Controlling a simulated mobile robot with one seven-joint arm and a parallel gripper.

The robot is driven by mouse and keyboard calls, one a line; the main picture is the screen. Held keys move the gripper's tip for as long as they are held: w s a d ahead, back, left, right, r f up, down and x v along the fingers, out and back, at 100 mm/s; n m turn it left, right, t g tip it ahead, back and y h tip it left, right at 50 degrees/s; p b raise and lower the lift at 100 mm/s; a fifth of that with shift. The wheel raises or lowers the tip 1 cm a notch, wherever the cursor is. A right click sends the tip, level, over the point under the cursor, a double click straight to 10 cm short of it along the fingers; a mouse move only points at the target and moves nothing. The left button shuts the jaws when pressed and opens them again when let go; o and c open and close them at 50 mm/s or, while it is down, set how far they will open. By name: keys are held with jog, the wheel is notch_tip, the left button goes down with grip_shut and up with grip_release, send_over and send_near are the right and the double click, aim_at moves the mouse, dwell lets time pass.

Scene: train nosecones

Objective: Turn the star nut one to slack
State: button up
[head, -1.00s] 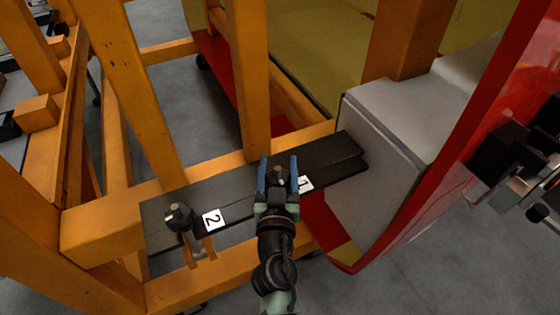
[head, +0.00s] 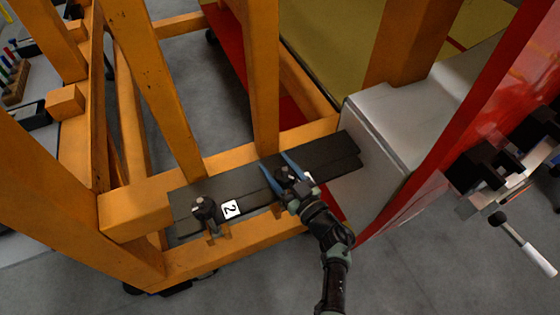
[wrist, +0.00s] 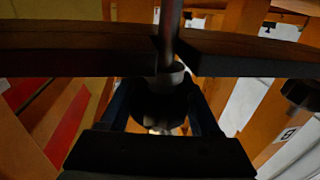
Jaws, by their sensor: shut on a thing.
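Star nut one, a dark knob, sits on the black bar (head: 335,152) beside a white label that is mostly covered by my gripper. My gripper (head: 279,167) reaches in from below right, its two blue fingers on either side of the nut and shut on it. In the wrist view, star nut one (wrist: 163,101) shows as a dark round knob between the fingers, with a threaded stem running up past the bar. A second dark star nut (head: 205,207) stands on the same bar to the left, beside the white label "2" (head: 231,208).
Orange beams (head: 265,90) rise close behind the bar, and an orange rail (head: 230,252) runs in front of it. A grey block (head: 385,130) and a red panel (head: 455,120) stand at the right. Grey floor is open at the lower right.

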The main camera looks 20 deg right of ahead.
jog(key=n+y+b, duration=0.1)
jog(key=y, duration=0.1)
jog(key=n+g+y+b, duration=0.1)
jog(key=n+y, duration=0.1)
jog(key=shift+a+f+g+b, duration=0.2)
jog(key=shift+g+b, duration=0.1)
jog(key=shift+b, duration=0.1)
jog(key=n+g+y+b, duration=0.1)
jog(key=y+b, duration=0.1)
jog(key=n+g+y+b, duration=0.1)
jog(key=b, duration=0.1)
jog(key=shift+s+a+f+n+y, duration=0.15)
jog(key=shift+s+a+n+y, duration=0.05)
jog(key=shift+a+n+y, duration=0.2)
jog(key=n+g+y+b, duration=0.1)
jog(key=b, duration=0.2)
jog(key=n+g+y+b, duration=0.1)
jog(key=g+b, duration=0.1)
jog(key=b, duration=0.1)
jog(key=s+n+g+y+b, duration=0.1)
jog(key=n+g+y+b, duration=0.1)
jog(key=b, duration=0.1)
jog(key=shift+a, duration=0.4)
jog(key=b, duration=0.1)
jog(key=n+g+b, duration=0.1)
jog(key=b, duration=0.1)
jog(key=shift+s+r+g+y, duration=0.1)
jog(key=shift+r+g+y, duration=0.2)
jog(key=shift+r+y, duration=0.1)
jog(key=shift+a, duration=0.1)
